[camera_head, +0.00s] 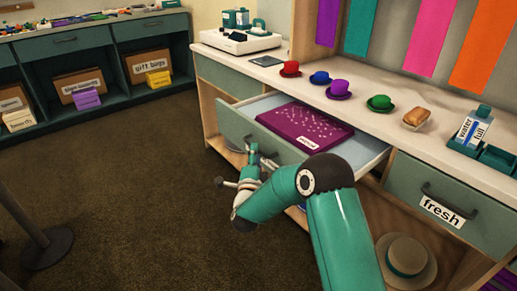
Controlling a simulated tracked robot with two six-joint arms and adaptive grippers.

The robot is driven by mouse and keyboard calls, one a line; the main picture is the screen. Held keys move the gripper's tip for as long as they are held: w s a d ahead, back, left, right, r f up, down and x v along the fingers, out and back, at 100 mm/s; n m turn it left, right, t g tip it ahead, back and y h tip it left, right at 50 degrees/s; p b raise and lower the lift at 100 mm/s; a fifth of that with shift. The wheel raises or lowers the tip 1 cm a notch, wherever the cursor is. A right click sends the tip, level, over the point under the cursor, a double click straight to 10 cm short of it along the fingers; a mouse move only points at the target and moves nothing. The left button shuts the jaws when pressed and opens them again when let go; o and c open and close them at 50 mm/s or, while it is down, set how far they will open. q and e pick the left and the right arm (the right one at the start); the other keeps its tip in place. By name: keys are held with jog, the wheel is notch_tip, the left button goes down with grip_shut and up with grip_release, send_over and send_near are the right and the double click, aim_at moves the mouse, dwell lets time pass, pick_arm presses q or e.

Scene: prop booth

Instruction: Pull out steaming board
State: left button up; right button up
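A purple board (304,128) with a speckled pale pattern and a small white label lies flat in an open drawer (237,133) of the teal counter. I take it to be the steaming board; its label is too small to read. The drawer is pulled well out. My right gripper (259,160) is at the drawer's front, by its handle, with my teal forearm hiding part of the drawer's right side. The fingers overlap the handle area, and I cannot tell whether they are closed on it. My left gripper is not in view.
On the white counter top stand red (290,69), blue (320,77), purple (338,89) and green (380,103) hats, a bread-like item (416,117) and a water bottle (474,127). A drawer marked "fresh" (452,206) is shut at right. A post base (47,248) stands at left; the carpet between is clear.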

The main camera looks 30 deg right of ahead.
jog(key=shift+x, duration=1.4)
jog(key=shift+c, duration=0.2)
grip_shut()
jog(key=shift+a+f, duration=0.1)
